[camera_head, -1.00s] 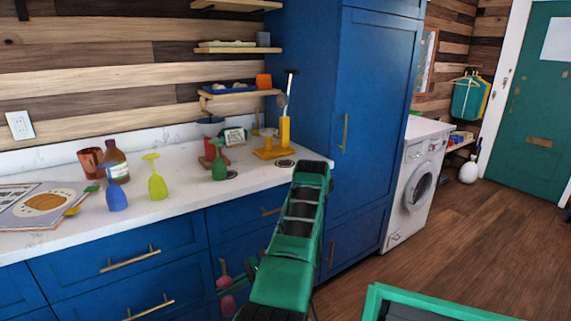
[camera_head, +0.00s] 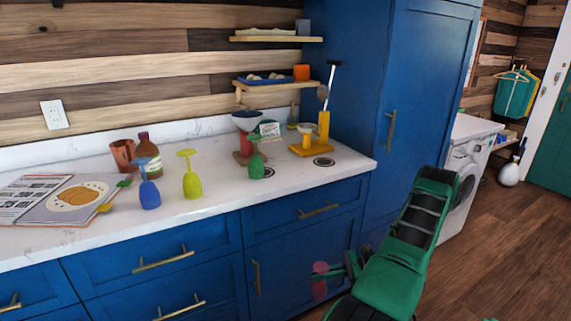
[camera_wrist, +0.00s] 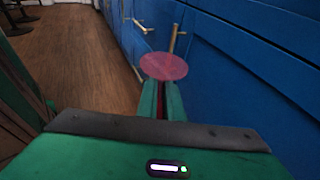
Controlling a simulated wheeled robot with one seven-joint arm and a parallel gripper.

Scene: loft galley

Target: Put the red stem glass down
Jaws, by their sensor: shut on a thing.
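The red stem glass (camera_head: 318,289) looks pinkish and hangs in front of the blue lower cabinets, below the counter edge. My gripper (camera_head: 329,275) is shut on its stem. The glass appears upside down, with its flat round foot uppermost. In the wrist view the round pink foot (camera_wrist: 163,66) shows just beyond the shut fingers (camera_wrist: 162,100); the bowl is hidden there. On the white counter (camera_head: 222,190), a blue glass (camera_head: 149,194), a yellow glass (camera_head: 192,184) and a green glass (camera_head: 257,167) stand upside down.
An open book (camera_head: 70,200), a copper mug (camera_head: 123,155) and a brown bottle (camera_head: 148,155) occupy the counter's left. A yellow stand (camera_head: 310,147) and a scale-like item with a bowl (camera_head: 246,120) stand at the right. A tall blue cabinet (camera_head: 400,100) bounds the right.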

